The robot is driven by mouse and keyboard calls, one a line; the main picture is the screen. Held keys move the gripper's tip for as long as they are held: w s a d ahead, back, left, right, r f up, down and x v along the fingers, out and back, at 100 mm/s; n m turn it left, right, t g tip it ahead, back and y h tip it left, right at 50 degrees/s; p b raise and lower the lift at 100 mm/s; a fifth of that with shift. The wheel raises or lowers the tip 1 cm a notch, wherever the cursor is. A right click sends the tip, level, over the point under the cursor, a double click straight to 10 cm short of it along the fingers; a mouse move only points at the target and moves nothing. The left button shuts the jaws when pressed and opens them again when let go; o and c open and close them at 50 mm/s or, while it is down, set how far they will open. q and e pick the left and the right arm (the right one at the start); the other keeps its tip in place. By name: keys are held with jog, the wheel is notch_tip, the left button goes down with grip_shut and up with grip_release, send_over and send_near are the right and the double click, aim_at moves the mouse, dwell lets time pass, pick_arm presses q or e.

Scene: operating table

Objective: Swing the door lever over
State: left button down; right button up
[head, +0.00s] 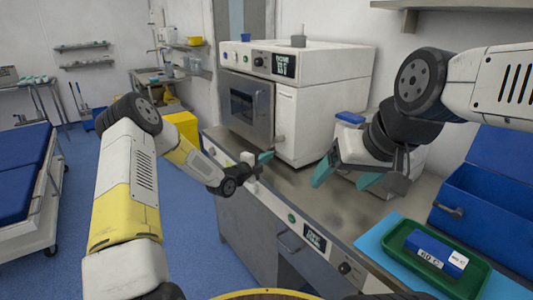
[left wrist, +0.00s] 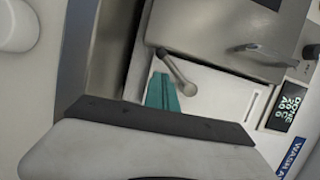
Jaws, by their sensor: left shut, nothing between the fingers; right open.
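The white appliance (head: 325,100) stands on the counter with its windowed grey door (head: 246,108) shut. In the left wrist view, a short grey lever (left wrist: 176,70) sits near the door's edge, beside the white panel. A small pale part low at the door's right edge in the head view (head: 278,138) appears to be this lever. My left gripper (head: 265,158) is shut and empty, just below it. In the left wrist view, its teal fingers (left wrist: 163,92) are close beside the lever's free end; I cannot tell whether they touch. My right gripper (head: 346,177) is open and empty above the counter.
A green tray (head: 398,243) holding a blue and white box (head: 438,252) lies on a light blue mat at the front right. An open blue case (head: 490,215) stands beside it. Bare counter (head: 335,210) lies between the grippers and the tray.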

pick_arm(q)
jog(key=shift+w+a, duration=0.1)
jog(key=shift+w, duration=0.9)
jog(key=shift+w+a+r+m, duration=0.15)
jog(key=shift+w+a+m, duration=0.15)
jog(key=shift+m, duration=0.6)
jog(key=shift+w+a+r+m+t+h, duration=0.2)
jog(key=shift+w+m+t+h, duration=0.1)
jog(key=shift+m, duration=0.4)
jog(key=shift+w+a+r+m+t+h, duration=0.15)
jog(key=shift+w+m+t+h, duration=0.1)
jog(key=shift+m, duration=0.45)
jog(key=shift+w+a+r+m+h, duration=0.2)
jog(key=shift+r+m+h, duration=0.1)
jog(key=shift+m, duration=0.55)
jog(key=shift+w+a+r+m+h, duration=0.1)
jog(key=shift+w+r+m+h, duration=0.15)
jog(key=shift+m, duration=0.65)
jog(key=shift+w+a+r+m+h, duration=0.1)
jog(key=shift+w+r+m+h, duration=0.2)
jog(key=shift+m, duration=0.55)
jog(key=shift+s+r, duration=0.1)
jog(key=shift+s, duration=0.05)
